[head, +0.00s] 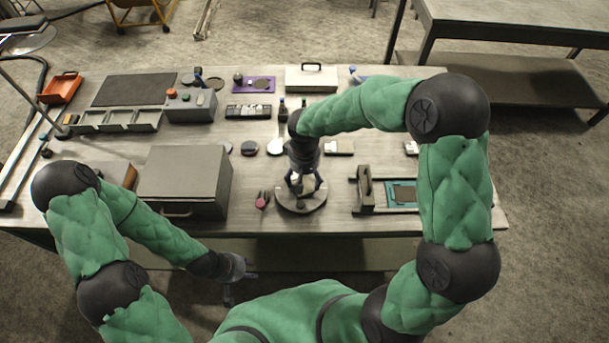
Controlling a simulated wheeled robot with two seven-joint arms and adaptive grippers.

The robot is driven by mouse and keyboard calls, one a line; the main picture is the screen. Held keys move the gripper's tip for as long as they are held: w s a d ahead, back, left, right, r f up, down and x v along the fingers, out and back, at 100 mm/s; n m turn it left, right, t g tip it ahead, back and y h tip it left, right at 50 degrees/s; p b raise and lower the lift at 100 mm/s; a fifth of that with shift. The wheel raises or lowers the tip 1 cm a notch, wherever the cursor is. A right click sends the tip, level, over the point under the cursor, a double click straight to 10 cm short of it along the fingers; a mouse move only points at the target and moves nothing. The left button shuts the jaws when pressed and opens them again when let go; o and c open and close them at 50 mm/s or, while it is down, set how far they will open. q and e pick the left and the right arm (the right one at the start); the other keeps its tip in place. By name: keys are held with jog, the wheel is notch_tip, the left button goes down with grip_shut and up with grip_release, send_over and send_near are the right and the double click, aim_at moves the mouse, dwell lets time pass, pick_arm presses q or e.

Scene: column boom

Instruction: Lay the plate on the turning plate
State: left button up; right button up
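A round grey disc (302,208), which looks like the turning plate, lies near the table's front edge, right of the middle. My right gripper (300,188) points down over it, with its fingertips close to the disc's top. The gripper covers the disc's middle, and I cannot tell whether it holds anything. My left gripper (239,288) hangs in front of the table's front edge, below the grey box, with its fingers apart and nothing seen between them. I cannot tell for sure which item is the plate; a small pale round piece (276,147) lies behind the disc.
A grey box with a handle (185,178) stands left of the disc, with a small pink-and-black item (262,200) between. A fixture with a green board (402,194) is on the right. Trays (118,121), a control box (191,106) and a white case (311,79) stand farther back.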

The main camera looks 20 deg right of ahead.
aim_at(304, 180)
jog(key=shift+f+b, duration=0.45)
jog(key=shift+f, duration=0.05)
dwell(0.4)
jog(key=o, duration=1.7)
notch_tip(304, 180, up, 12)
